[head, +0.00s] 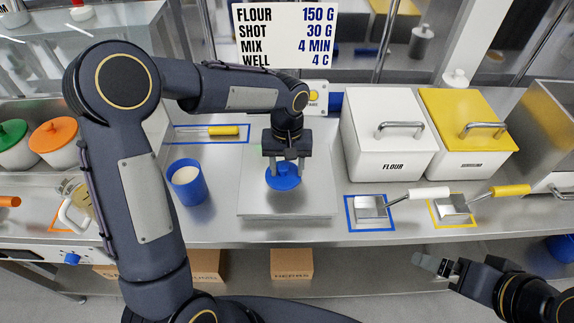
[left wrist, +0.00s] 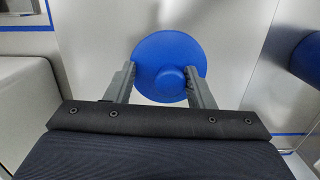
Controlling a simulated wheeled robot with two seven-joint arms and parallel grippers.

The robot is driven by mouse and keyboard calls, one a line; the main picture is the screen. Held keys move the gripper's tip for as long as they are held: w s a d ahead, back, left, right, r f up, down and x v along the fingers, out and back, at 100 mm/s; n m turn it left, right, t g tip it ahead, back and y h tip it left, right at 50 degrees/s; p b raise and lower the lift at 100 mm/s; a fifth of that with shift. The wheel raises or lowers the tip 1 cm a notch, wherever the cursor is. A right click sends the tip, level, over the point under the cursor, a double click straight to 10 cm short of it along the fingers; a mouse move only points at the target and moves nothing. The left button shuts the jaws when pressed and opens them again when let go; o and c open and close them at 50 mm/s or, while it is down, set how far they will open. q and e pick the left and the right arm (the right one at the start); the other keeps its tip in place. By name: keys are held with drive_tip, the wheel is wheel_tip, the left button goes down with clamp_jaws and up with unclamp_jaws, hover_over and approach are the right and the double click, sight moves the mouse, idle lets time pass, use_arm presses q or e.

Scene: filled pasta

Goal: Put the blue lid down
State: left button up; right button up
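The blue lid (head: 283,178) is a round disc with a raised middle, over the steel plate (head: 310,207) on the counter. It appears to rest there, but I cannot be sure of contact. My left gripper (head: 286,170) points down at the lid. In the left wrist view its fingers (left wrist: 160,78) stand wide apart on either side of the lid's raised middle, and the blue disc (left wrist: 168,48) extends beyond the fingertips. My right gripper (head: 435,265) is low at the right, in front of the counter, away from the lid; its finger gap is unclear.
A blue cup (head: 187,187) with pale contents stands left of the plate. A white flour bin (head: 385,150) and a yellow-lidded bin (head: 468,140) stand at the right behind two scoops (head: 370,208) on outlined spots. A yellow-handled tool (head: 222,131) lies behind the cup.

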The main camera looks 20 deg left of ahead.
use_arm(q)
wheel_tip(320, 180, up, 11)
drive_tip(key=w, duration=0.1)
drive_tip(key=s+a+r+t+h, duration=0.1)
drive_tip(key=s+a+r+t, duration=0.1)
drive_tip(key=s+a+r, duration=0.3)
drive_tip(key=s+a+f+t+h, duration=0.1)
drive_tip(key=s+f+t, duration=0.1)
drive_tip(key=s, duration=0.7)
drive_tip(key=s+a+f+m+t+h, duration=0.1)
drive_tip(key=s+f, duration=0.3)
drive_tip(key=s, duration=0.5)
drive_tip(key=shift+a+f+t, duration=0.3)
drive_tip(key=shift+t, duration=0.6)
